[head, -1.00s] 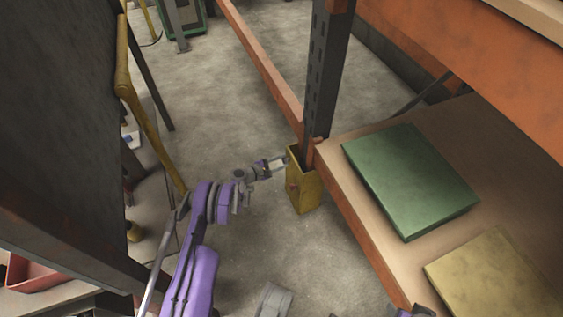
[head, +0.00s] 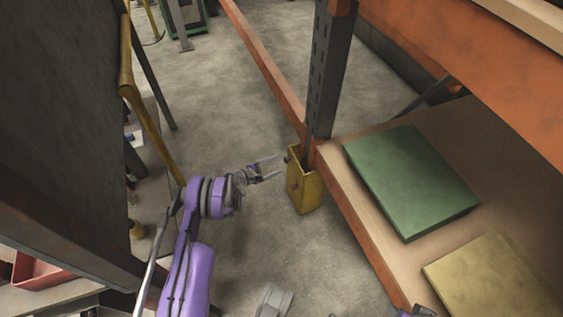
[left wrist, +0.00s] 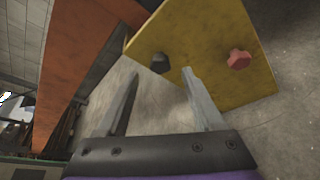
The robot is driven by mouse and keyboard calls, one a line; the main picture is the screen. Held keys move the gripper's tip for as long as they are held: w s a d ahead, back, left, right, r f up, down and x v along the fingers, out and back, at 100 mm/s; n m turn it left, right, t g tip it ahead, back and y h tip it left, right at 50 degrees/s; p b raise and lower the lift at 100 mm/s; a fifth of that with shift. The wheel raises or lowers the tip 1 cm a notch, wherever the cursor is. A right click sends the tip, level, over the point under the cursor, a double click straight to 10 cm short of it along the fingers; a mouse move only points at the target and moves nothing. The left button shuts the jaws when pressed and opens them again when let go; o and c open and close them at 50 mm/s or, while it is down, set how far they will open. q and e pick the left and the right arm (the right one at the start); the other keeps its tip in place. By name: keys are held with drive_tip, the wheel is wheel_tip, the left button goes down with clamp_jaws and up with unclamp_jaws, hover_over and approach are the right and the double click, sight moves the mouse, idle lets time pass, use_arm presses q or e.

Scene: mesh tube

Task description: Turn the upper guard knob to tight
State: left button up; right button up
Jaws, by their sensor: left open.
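The yellow guard (head: 304,192) stands at the foot of the dark rack post. Its upper knob, black (head: 287,158), sticks out near the guard's top, and a lower red knob (head: 294,186) sits below it. In the left wrist view the black knob (left wrist: 160,62) lies just beyond the gap between my fingertips, and the red knob (left wrist: 238,58) is to the right. My left gripper (head: 279,165) is open and empty, to the left of the guard, with its fingers toward the black knob. It also shows in the left wrist view (left wrist: 161,74). I cannot tell how tight the knob is.
A wooden shelf (head: 352,208) with a green box (head: 410,180) and a yellowish box (head: 495,278) is right of the guard. An orange beam (head: 265,70) runs back from the post. A yellow rail (head: 150,125) stands left. The grey floor (head: 220,110) between is clear.

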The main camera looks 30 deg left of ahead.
use_arm(q)
drive_tip(key=p+v, duration=0.1)
drive_tip(key=v, duration=0.5)
